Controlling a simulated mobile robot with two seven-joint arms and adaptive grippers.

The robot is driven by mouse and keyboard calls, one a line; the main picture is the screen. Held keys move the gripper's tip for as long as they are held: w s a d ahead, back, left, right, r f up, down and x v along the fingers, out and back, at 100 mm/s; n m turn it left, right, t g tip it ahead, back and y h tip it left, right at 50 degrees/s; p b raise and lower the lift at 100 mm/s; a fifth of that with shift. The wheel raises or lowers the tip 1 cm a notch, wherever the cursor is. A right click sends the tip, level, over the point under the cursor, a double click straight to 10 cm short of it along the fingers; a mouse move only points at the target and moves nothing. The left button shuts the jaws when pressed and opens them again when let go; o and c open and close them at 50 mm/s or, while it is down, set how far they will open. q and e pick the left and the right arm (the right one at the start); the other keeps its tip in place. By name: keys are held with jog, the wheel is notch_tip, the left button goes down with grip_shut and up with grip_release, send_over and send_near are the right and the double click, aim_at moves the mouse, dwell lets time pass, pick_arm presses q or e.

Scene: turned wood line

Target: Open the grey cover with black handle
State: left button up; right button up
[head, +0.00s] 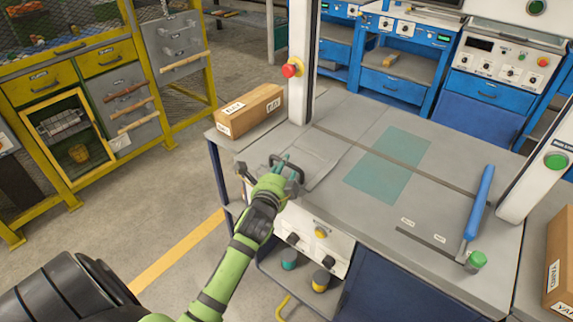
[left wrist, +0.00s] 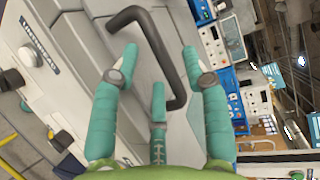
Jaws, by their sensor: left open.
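The grey cover (head: 318,160) lies flat and looks closed at the left front of the grey bench, partly hidden by my left gripper. Its black handle (head: 298,172) stands up from it. The handle also shows in the left wrist view (left wrist: 158,45) as a dark bent bar. My left gripper (head: 281,162) is open at the handle, with its teal fingers spread. In the left wrist view (left wrist: 160,54) the bar runs between the two upper fingertips. I cannot tell whether any finger touches it. My right gripper is not in view.
A cardboard box (head: 249,110) stands at the bench's back left, near a white post (head: 302,60) with a red button (head: 292,67). A blue-handled lever (head: 479,203) is at the right. A teal mat (head: 389,168) lies mid-bench. Knobs (head: 293,238) sit on the front panel.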

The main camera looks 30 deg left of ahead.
pick_arm(q)
jog(key=shift+x, duration=1.35)
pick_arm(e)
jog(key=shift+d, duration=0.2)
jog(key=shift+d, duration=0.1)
pick_arm(q)
grip_shut()
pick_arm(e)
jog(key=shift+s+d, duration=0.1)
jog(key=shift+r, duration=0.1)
